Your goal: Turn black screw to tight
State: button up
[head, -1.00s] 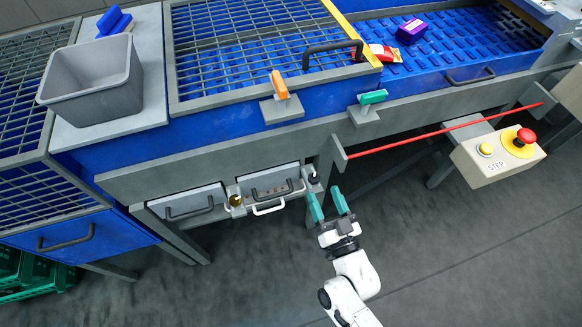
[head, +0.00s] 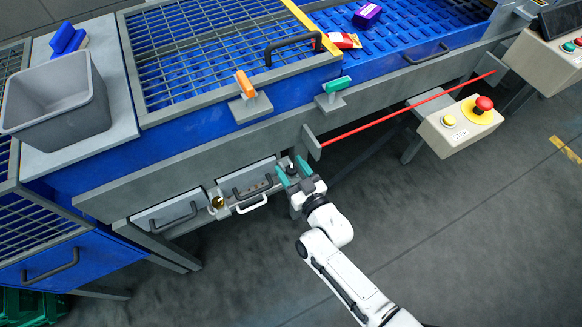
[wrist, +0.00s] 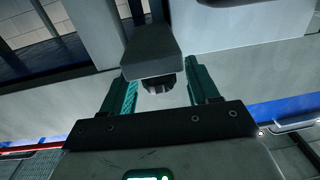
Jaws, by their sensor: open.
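The black screw (head: 291,168) is a small dark knob on the front of the machine, just right of the drawer with the black handle. In the wrist view a dark ridged knob (wrist: 159,84) shows partly below a grey block. My gripper (head: 293,173) has two teal fingers, open, one on each side of the screw. The wrist view shows gaps between the knob and both fingers of my gripper (wrist: 162,80); no contact is visible. How far the screw is turned cannot be told.
A white handle (head: 252,204) and a brass-coloured knob (head: 217,202) are left of the screw. A red rod (head: 410,106) runs along the machine to the right. A box with a red emergency button (head: 484,103) stands farther right. The floor in front is clear.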

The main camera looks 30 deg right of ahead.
jog(key=shift+w, duration=0.2)
jog(key=c, duration=1)
jog(key=shift+o, duration=0.2)
